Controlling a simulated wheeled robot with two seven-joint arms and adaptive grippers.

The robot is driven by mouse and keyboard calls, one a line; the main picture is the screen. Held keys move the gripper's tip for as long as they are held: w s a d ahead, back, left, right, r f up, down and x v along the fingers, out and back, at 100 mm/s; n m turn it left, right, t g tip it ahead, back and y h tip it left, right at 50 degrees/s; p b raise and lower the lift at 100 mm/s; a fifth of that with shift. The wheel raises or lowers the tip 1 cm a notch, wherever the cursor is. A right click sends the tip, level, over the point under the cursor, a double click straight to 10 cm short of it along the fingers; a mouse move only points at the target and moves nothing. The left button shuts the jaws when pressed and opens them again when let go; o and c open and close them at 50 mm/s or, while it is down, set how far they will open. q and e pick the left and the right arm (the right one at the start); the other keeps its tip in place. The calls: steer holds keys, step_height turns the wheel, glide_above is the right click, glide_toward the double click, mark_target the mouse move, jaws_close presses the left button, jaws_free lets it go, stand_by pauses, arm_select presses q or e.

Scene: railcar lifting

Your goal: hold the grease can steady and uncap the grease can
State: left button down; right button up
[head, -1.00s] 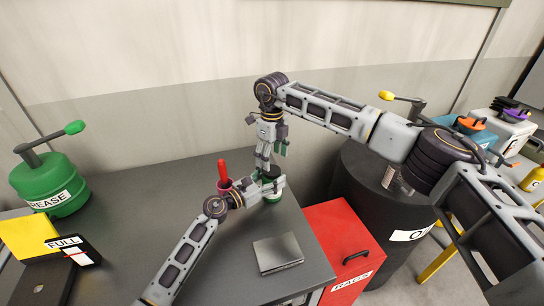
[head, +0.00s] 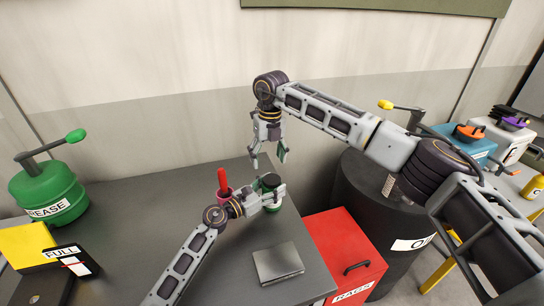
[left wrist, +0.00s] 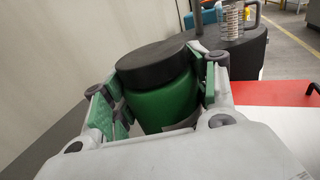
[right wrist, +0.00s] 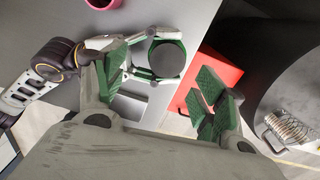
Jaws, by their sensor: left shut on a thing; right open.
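The grease can (head: 272,190) is a small green can standing upright on the grey bench. Its wide black cap (left wrist: 152,65) sits on top in the left wrist view. My left gripper (head: 270,199) is shut around the can's green body (left wrist: 165,105), fingers on both sides below the cap. My right gripper (head: 268,156) is open and empty, pointing down above the can. In the right wrist view the can's dark round top (right wrist: 166,60) shows between and beyond the open fingers, apart from them.
A grey flat box (head: 278,263) lies in front. A red rags bin (head: 343,250) and a black drum (head: 375,205) stand right of the bench. A large green grease pump (head: 50,195) is far left.

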mark_target(272, 179)
steer(key=m, duration=0.3)
steer(key=shift+d+r, duration=0.15)
steer(key=shift+d, duration=0.05)
steer(key=m, duration=0.4)
steer(key=shift+d, duration=0.25)
steer(key=m, duration=0.4)
steer(key=shift+d+h, duration=0.15)
steer(key=shift+h, duration=0.15)
steer(key=shift+m, duration=1.6)
steer(key=shift+f, duration=3.95)
steer(key=shift+c, duration=0.3)
